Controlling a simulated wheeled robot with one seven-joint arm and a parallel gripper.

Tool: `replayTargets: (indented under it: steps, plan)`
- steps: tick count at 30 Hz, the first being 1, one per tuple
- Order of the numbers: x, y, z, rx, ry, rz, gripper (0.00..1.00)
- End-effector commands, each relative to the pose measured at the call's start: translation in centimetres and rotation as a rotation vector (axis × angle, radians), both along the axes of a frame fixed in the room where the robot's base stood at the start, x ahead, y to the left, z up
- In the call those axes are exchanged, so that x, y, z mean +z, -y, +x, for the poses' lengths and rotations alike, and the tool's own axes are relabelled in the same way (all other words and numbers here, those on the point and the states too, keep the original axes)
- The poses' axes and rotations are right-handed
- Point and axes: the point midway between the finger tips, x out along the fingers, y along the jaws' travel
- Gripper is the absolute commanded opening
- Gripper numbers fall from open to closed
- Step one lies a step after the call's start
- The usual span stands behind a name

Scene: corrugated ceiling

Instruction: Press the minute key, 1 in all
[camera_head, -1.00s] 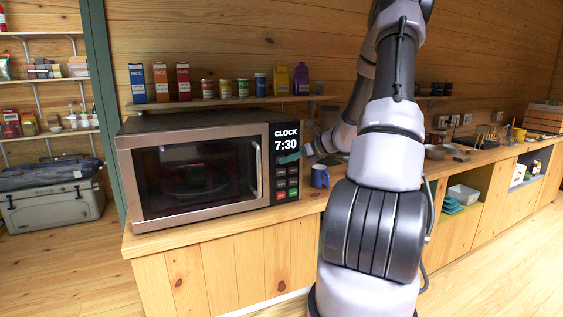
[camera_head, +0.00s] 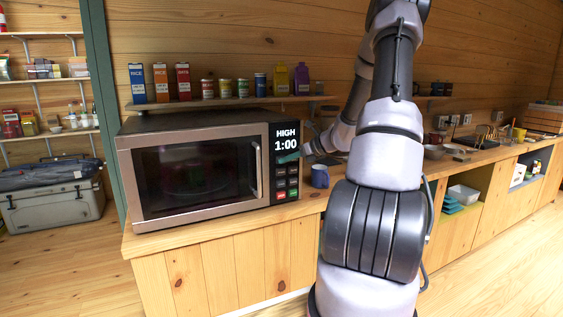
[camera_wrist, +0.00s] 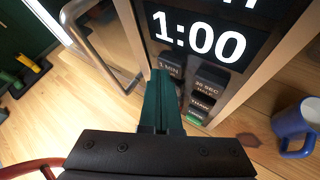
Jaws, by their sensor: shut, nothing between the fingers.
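The microwave (camera_head: 195,180) stands on the counter with its door shut. Its display (camera_head: 286,136) reads HIGH 1:00, and the display also shows in the wrist view (camera_wrist: 198,40). The minute key (camera_wrist: 171,66), marked 1 MIN, is at the upper left of the keypad, just below the display. My gripper (camera_head: 289,157) has green fingers closed together with nothing between them. In the wrist view its fingertips (camera_wrist: 161,74) are at the lower left part of the minute key and partly cover it. I cannot tell whether they touch it.
A 30 SEC key (camera_wrist: 209,79) sits right of the minute key, with more keys below. A blue mug (camera_head: 320,176) stands on the counter right of the microwave. The door handle (camera_head: 257,170) is left of the keypad. A shelf (camera_head: 220,103) with boxes and cans runs above.

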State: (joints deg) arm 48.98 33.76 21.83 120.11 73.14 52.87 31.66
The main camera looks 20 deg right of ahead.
Motion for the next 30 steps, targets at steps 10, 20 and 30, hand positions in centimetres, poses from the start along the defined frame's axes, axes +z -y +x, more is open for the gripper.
replayTargets:
  steps: [10,20,30]
  plan:
    - [0.1,0.0,-0.2,0.0,0.001,0.001,0.0]
    - [0.0,0.0,-1.6,0.0,0.001,0.001,0.0]
    - [0.1,0.1,-1.9,0.0,-0.001,0.001,0.0]
